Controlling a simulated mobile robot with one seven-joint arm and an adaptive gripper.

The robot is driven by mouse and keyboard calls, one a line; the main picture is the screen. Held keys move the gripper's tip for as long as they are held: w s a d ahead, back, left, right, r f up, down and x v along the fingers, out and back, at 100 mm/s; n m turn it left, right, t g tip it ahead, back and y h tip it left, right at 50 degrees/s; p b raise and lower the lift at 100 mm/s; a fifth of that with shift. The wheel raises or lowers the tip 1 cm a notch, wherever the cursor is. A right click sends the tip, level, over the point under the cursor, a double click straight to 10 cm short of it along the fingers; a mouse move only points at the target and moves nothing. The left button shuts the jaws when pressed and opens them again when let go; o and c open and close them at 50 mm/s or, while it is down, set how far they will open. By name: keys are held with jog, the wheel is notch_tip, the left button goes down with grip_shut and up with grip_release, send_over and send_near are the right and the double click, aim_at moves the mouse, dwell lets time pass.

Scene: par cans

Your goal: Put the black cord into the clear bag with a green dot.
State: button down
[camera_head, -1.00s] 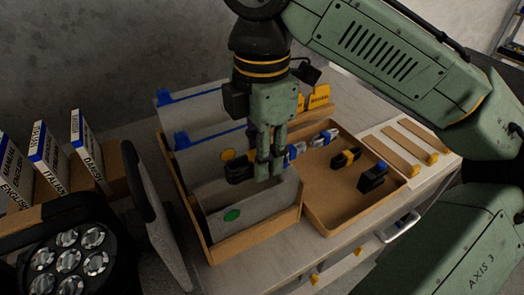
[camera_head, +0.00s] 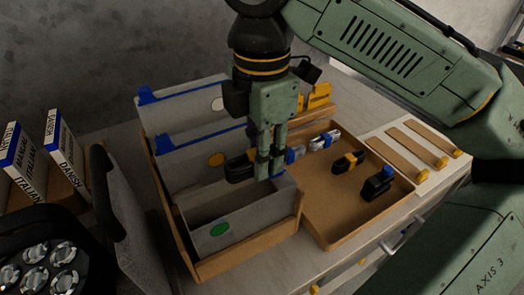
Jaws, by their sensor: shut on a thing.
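My gripper (camera_head: 269,172) points down, shut on a black cord bundle (camera_head: 238,169), which sticks out to the left of the fingers. The fingers hide its middle. The clear bag with a green dot (camera_head: 212,231) stands at the front of a wooden box, with its dark opening visible. The held cord appears above the back part of this bag, in front of the yellow-dot bag (camera_head: 190,165). I cannot tell how high above the opening it is. A blue and white piece (camera_head: 294,155) shows right behind the fingers; I cannot tell whether it is held.
A white-dot bag (camera_head: 190,106) stands at the back of the wooden box (camera_head: 250,246). The tray (camera_head: 335,211) at right holds a white cord (camera_head: 325,140), a yellow-tied black cord (camera_head: 348,162) and a blue-tied black cord (camera_head: 377,184). Upright books (camera_head: 60,150) and a lamp (camera_head: 40,262) are at left.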

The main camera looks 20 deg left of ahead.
notch_tip(320, 180, down, 2)
jog(key=shift+f+b, duration=0.25)
jog(key=shift+b, duration=0.7)
jog(key=shift+f+b, duration=0.55)
jog(key=shift+f, duration=0.75)
jog(key=c, duration=1.5)
grip_release()
jog(key=shift+w+d, duration=0.1)
jog(key=shift+c, duration=0.2)
jog(key=shift+o, duration=1.3)
jog(key=shift+r, duration=0.1)
jog(key=c, duration=0.4)
jog(key=shift+o, duration=0.2)
